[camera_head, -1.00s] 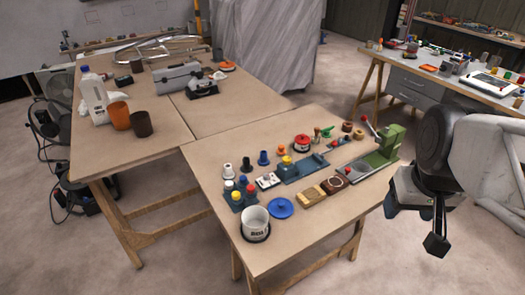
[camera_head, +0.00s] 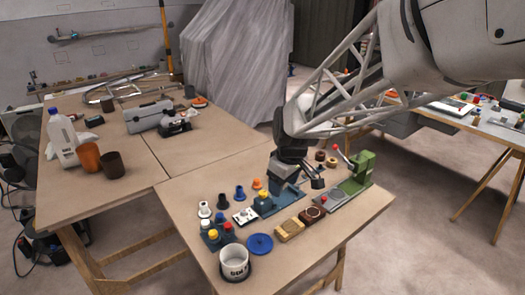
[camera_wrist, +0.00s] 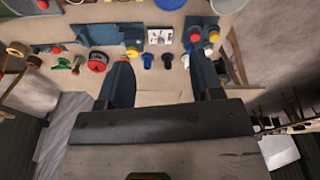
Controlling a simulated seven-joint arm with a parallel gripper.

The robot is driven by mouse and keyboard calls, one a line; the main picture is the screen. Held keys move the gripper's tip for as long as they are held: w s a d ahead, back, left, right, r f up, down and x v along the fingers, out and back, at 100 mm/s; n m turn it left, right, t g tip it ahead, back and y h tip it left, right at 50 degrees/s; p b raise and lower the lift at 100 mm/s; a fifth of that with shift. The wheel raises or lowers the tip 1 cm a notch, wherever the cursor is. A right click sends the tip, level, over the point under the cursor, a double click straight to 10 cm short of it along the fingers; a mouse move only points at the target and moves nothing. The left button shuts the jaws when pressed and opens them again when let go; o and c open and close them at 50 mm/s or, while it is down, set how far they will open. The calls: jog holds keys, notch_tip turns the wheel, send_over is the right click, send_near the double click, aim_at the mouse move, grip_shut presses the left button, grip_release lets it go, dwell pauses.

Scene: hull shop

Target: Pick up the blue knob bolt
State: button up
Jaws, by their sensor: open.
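The blue knob bolt (camera_head: 239,193) stands on the near table, in a row between an orange-topped knob (camera_head: 257,184) and a darker knob (camera_head: 222,202). In the wrist view the blue knob bolt (camera_wrist: 147,61) lies between the lines of my two fingers, nearer the left one. The darker knob (camera_wrist: 167,60) and a white knob (camera_wrist: 185,61) are just right of it. My gripper (camera_head: 302,177) is open and empty, above the table to the right of the row. Both fingers of the gripper (camera_wrist: 163,75) show in the wrist view, apart from the bolt.
A blue tray (camera_head: 217,238) with several coloured knobs, a white bucket (camera_head: 235,263) and a blue disc (camera_head: 260,244) stand at the near left. A blue fixture (camera_head: 285,199) and a green press (camera_head: 360,170) stand to the right. A red round item (camera_wrist: 97,61) is near my left finger.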

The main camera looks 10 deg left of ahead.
jog(key=w+a+f+n, duration=0.3)
jog(key=w+a+f, duration=0.25)
jog(key=a, duration=0.45)
jog(key=n+g, duration=0.1)
jog(key=n, duration=0.3)
send_over(220, 215)
jog(key=d, duration=0.1)
notch_tip(220, 215, down, 9)
jog(key=shift+w+d+r, duration=0.1)
jog(key=shift+w+r, duration=0.05)
jog(key=shift+f, duration=1.25)
jog(key=shift+a, duration=0.2)
jog(key=shift+a+f, duration=0.25)
jog(key=shift+f, duration=1.05)
jog(key=shift+a+f, duration=0.2)
jog(key=shift+f, duration=1.1)
